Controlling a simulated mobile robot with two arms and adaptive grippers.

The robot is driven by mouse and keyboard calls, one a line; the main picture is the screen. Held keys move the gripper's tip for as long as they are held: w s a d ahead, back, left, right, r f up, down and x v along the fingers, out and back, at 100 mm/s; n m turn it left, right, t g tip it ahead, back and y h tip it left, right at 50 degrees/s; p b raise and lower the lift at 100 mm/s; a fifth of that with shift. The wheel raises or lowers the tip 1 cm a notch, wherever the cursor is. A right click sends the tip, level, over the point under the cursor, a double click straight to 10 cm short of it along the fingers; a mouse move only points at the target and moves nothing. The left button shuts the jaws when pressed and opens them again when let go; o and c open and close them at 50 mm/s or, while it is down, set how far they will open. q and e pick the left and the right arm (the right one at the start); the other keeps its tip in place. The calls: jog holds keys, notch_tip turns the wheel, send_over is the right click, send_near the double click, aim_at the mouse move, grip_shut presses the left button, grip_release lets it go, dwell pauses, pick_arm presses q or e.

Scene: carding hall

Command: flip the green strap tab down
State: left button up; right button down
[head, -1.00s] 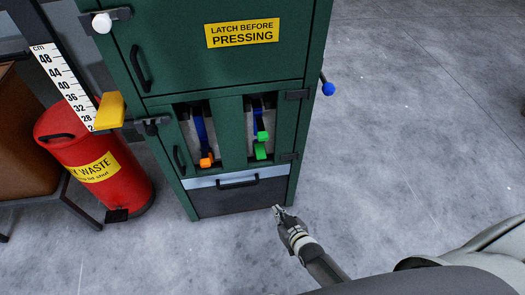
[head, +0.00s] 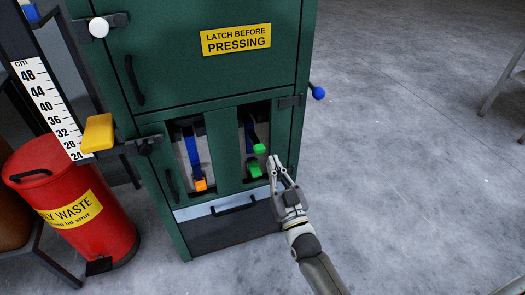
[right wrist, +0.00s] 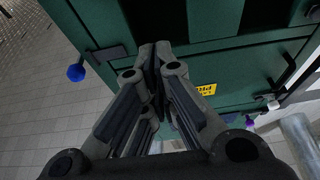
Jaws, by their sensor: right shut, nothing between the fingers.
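Two bright green pieces hang at the right blue strap in the cabinet's right recess in the head view: an upper green piece (head: 259,149) and a lower green piece (head: 254,168). I cannot tell which of them is the tab's free end. My right gripper (head: 276,160) is shut and empty, its fingertips just right of the green pieces, in front of the recess's right edge. I cannot tell whether they touch the frame. In the right wrist view its closed fingers (right wrist: 154,48) point at the green cabinet; no green tab can be made out there. My left gripper is not in view.
The cabinet (head: 170,218) has an orange tab (head: 200,184) in the left recess and a drawer handle (head: 234,206) below. A blue-knobbed lever (head: 318,93) sticks out right. The right floor is mostly clear.

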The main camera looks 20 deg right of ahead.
notch_tip(320, 180, up, 3)
jog(key=b, duration=0.1)
send_over(262, 147)
jog(key=s, duration=0.2)
jog(key=f, duration=0.1)
jog(key=f+b, duration=0.1)
jog(key=shift+s+a+f, duration=0.2)
jog(key=shift+a+f, duration=0.15)
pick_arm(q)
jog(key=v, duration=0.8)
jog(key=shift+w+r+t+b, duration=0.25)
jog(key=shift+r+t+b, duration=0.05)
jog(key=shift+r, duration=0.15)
pick_arm(e)
jog(key=shift+f, duration=0.55)
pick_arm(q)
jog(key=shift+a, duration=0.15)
